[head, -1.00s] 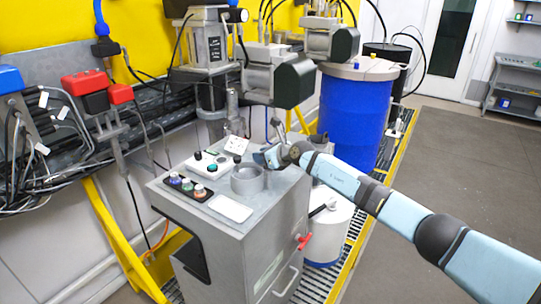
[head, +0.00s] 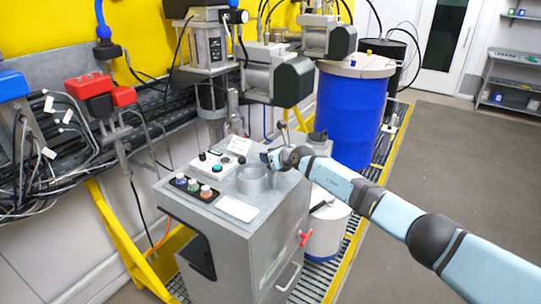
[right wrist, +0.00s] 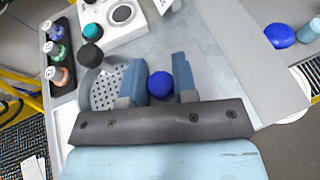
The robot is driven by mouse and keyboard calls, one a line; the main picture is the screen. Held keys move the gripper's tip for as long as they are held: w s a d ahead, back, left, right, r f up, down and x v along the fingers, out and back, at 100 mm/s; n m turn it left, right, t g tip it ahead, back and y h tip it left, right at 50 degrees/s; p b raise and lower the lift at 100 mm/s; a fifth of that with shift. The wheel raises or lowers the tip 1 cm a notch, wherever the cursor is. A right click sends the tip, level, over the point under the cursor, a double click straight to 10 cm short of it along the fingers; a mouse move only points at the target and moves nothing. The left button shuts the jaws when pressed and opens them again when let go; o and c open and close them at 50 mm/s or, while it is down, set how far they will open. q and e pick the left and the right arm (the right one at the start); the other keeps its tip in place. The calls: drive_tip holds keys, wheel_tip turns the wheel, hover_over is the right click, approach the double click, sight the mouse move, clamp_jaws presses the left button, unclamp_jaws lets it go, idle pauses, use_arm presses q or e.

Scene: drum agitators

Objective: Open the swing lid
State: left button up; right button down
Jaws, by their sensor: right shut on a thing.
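A grey round port (head: 253,180) with a raised rim sits on top of the grey cabinet (head: 228,238). In the right wrist view a perforated grey disc (right wrist: 101,98) shows inside the port, partly hidden by my gripper. My right gripper (head: 268,158) is at the port's back right edge in the head view. I cannot clearly tell which part is the swing lid. My left gripper is not in view.
A control box (head: 217,164) and several coloured buttons (head: 193,187) stand beside the port. A white plate (head: 237,208) lies at the cabinet's front. A blue drum (head: 353,118) stands behind, right. A red handle (head: 306,238) sticks out of the cabinet's side. Floor at right is clear.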

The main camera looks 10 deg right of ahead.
drive_tip(key=c, duration=0.9)
unclamp_jaws()
drive_tip(key=shift+s+d+r, duration=0.15)
drive_tip(key=shift+s, duration=0.05)
drive_tip(key=p+v, duration=0.1)
drive_tip(key=v, duration=1.2)
drive_tip(key=shift+s, duration=0.1)
